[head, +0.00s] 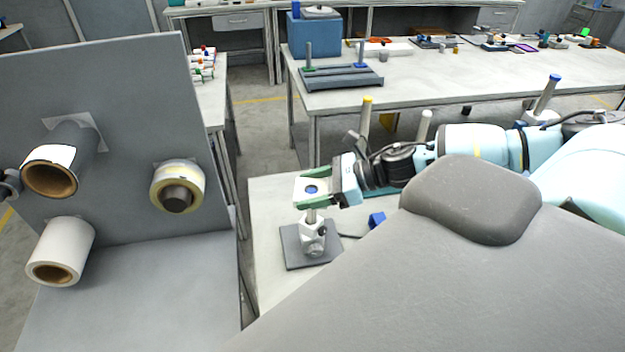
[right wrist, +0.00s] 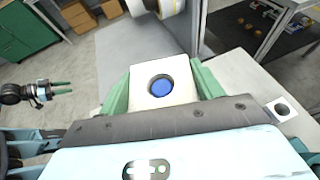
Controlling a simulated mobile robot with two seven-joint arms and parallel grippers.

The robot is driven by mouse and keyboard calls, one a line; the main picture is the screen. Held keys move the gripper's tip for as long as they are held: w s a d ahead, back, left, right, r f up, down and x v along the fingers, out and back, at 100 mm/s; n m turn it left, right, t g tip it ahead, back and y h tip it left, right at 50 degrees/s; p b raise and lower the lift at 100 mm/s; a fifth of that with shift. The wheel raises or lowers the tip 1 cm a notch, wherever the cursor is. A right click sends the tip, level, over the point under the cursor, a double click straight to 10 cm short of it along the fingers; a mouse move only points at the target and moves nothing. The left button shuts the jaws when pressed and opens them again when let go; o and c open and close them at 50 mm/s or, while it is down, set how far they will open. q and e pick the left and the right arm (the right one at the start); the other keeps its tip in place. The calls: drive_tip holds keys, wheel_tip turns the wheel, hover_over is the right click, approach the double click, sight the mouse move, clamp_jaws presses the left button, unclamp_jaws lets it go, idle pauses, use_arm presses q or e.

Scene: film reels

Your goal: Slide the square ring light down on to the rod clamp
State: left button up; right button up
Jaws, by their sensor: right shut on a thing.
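The square ring light (head: 299,191) is a white square block with a round hole. My right gripper (head: 312,189) is shut on it, with green fingers on two opposite sides, as the right wrist view (right wrist: 131,88) also shows. A blue rod tip (right wrist: 161,87) shows inside the hole; I cannot tell how far it reaches in. Below the ring light, a short length of rod runs down to the metal rod clamp (head: 313,236) on a dark square base. The ring light is above the clamp, apart from it. My left gripper (right wrist: 62,88) is open and empty in the right wrist view.
A grey panel (head: 130,110) at left carries reels on spindles, including a white roll (head: 60,250). A small blue object (head: 376,219) lies right of the clamp base. Yellow-capped (head: 366,118) and blue-capped (head: 546,95) rods stand near my right arm. Benches fill the back.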

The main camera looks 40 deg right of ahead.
sight(312, 214)
drive_tip(key=shift+f, duration=1)
drive_tip(key=shift+f, duration=2.5)
drive_tip(key=shift+f, duration=0.6)
drive_tip(key=o, duration=1.1)
drive_tip(key=shift+o, duration=0.3)
